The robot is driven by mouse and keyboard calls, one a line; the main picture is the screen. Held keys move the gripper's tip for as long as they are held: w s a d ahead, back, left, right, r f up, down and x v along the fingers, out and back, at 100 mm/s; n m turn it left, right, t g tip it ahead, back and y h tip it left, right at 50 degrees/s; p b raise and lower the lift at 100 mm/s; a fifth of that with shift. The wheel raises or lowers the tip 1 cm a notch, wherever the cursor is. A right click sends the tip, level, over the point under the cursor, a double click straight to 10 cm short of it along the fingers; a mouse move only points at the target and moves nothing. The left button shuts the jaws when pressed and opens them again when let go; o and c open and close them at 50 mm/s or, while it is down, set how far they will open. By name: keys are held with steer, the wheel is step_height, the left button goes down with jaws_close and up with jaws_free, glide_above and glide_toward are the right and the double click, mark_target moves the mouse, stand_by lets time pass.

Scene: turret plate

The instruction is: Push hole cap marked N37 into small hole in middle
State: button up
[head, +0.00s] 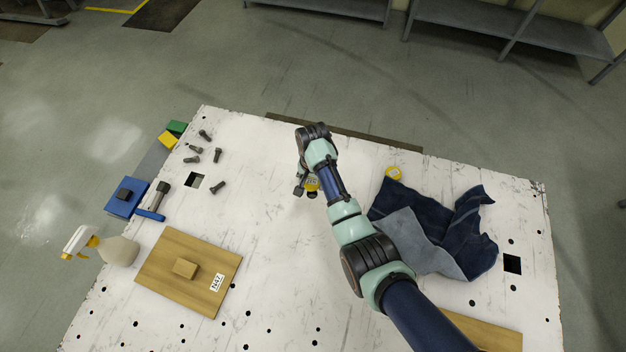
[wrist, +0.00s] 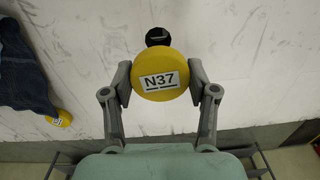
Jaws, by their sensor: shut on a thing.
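The yellow round hole cap marked N37 (wrist: 160,77) is between the fingers of my gripper (wrist: 160,82), with its label facing the wrist camera. My gripper is shut on it, one finger at each side. In the head view the cap (head: 311,184) shows under my gripper (head: 307,187), near the middle of the white plate (head: 270,220). A dark round hole (wrist: 158,36) lies just beyond the cap in the wrist view, and the cap's edge covers part of it. The cap appears to be above the plate; the gap's size cannot be told.
A second yellow cap (head: 393,172) lies beside a dark blue cloth (head: 440,225) on the right. Several bolts (head: 217,187), a hammer (head: 157,198), a spray bottle (head: 115,248) and a wooden cover marked N47 (head: 180,290) are on the left. Square holes (head: 512,263) open at both sides.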

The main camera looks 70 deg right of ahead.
step_height(320, 180, down, 4)
steer(key=b, duration=0.4)
steer(key=shift+f, duration=0.15)
steer(key=shift+s+f+b, duration=0.1)
steer(key=shift+f+b, duration=0.6)
steer(key=shift+f, duration=0.25)
steer(key=shift+f, duration=0.55)
stand_by(1.1)
steer(key=o, duration=1.2)
step_height(320, 180, up, 12)
steer(key=shift+s+r, duration=0.1)
